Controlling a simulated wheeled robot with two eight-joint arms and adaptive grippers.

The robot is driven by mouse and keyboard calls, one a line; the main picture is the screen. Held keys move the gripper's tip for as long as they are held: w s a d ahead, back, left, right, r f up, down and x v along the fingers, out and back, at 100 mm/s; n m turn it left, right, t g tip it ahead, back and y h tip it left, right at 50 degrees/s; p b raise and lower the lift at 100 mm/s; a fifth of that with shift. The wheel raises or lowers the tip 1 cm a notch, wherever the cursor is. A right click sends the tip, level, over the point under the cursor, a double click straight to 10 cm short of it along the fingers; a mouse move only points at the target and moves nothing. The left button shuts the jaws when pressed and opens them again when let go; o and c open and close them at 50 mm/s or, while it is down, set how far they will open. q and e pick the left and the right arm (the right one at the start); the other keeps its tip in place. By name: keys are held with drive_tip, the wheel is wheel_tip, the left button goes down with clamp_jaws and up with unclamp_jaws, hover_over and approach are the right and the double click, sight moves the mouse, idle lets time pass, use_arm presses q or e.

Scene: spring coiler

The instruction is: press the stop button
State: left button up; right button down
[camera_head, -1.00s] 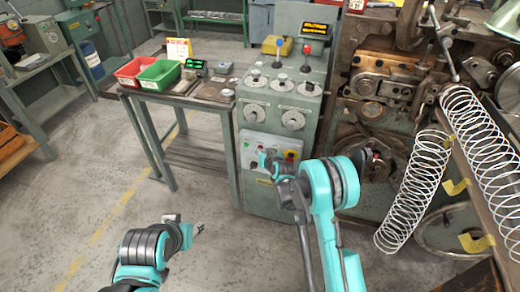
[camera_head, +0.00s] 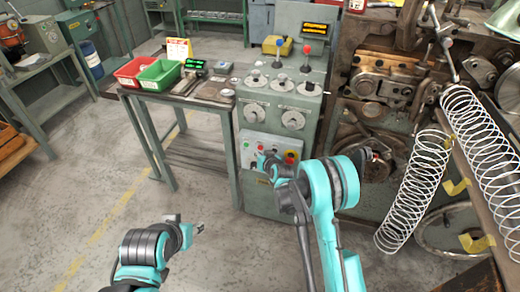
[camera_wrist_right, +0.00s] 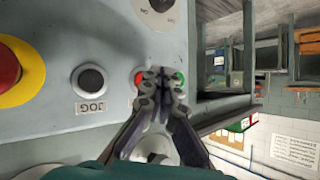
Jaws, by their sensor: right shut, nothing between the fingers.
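The control panel of the green-grey cabinet (camera_head: 249,195) carries the buttons. In the right wrist view my right gripper (camera_wrist_right: 160,76) is shut and empty, with its tips in front of the panel between a small red button (camera_wrist_right: 138,78) and a green button (camera_wrist_right: 181,77). The tips partly cover the red button; I cannot tell whether they touch anything. A larger red mushroom button (camera_wrist_right: 8,68) on a yellow ring sits at the left edge. In the head view my right gripper (camera_head: 264,162) is at the panel. My left gripper (camera_head: 188,222) hangs low over the floor, its fingers unclear.
A black button labelled JOG (camera_wrist_right: 90,80) lies between the mushroom and small red buttons. Above the panel are dials and levers (camera_head: 307,50). A side table (camera_head: 165,98) with red and green bins stands left. Wire coils (camera_head: 415,190) and machinery fill the right.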

drive_tip(key=s, duration=0.1)
drive_tip(key=s+a, duration=0.1)
drive_tip(key=s, duration=0.2)
drive_tip(key=shift+s+a, duration=0.25)
drive_tip(key=shift+s, duration=0.15)
idle(0.6)
drive_tip(key=s+d+r+g+h, duration=0.1)
drive_tip(key=s+d+r, duration=0.4)
drive_tip(key=s+r, duration=0.3)
drive_tip(key=s+d+r+g+h, duration=0.1)
drive_tip(key=s+d+r, duration=0.5)
drive_tip(key=r, duration=0.4)
drive_tip(key=s+d+g+h, duration=0.1)
drive_tip(key=s+d, duration=0.2)
drive_tip(key=s, duration=0.8)
drive_tip(key=s+d+m+g+h, duration=0.1)
drive_tip(key=s+d, duration=0.2)
drive_tip(key=s, duration=0.9)
drive_tip(key=shift+s+d+g, duration=0.3)
drive_tip(key=shift+d, duration=0.1)
drive_tip(key=shift+f, duration=0.1)
